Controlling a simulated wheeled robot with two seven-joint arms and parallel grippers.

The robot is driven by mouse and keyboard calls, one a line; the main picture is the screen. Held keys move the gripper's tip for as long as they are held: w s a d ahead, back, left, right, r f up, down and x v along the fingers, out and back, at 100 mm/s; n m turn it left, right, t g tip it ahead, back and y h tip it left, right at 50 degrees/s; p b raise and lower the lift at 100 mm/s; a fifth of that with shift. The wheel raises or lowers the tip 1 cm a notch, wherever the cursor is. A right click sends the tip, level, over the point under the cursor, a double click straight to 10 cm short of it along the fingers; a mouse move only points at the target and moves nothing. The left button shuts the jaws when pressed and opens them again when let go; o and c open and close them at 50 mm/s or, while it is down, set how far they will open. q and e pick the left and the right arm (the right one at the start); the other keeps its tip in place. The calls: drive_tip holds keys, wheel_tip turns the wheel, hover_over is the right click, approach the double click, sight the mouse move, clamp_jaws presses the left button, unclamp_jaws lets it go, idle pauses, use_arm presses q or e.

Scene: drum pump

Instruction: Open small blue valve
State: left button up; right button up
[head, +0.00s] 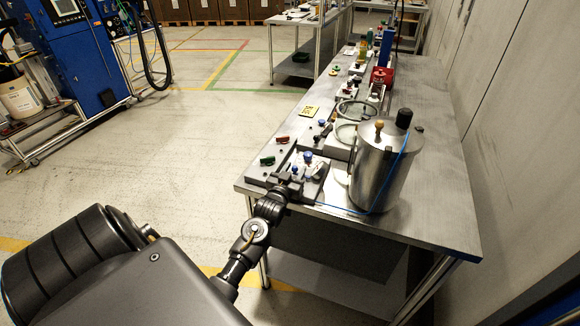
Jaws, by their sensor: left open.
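A small blue valve knob (308,156) stands on a grey fixture at the near left corner of the metal table (408,222). My right gripper is not in view.
A steel drum (375,170) with a black cap and a thin blue hose stands right of the fixture. Red (282,140) and green (267,160) handles lie left of it. Glass rings (357,110) and a red box (382,76) are farther back. The table's right side is bare.

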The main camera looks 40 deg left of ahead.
use_arm(q)
drive_tip(key=b+v, duration=0.1)
drive_tip(key=v, duration=0.9)
drive_tip(key=shift+b, duration=0.3)
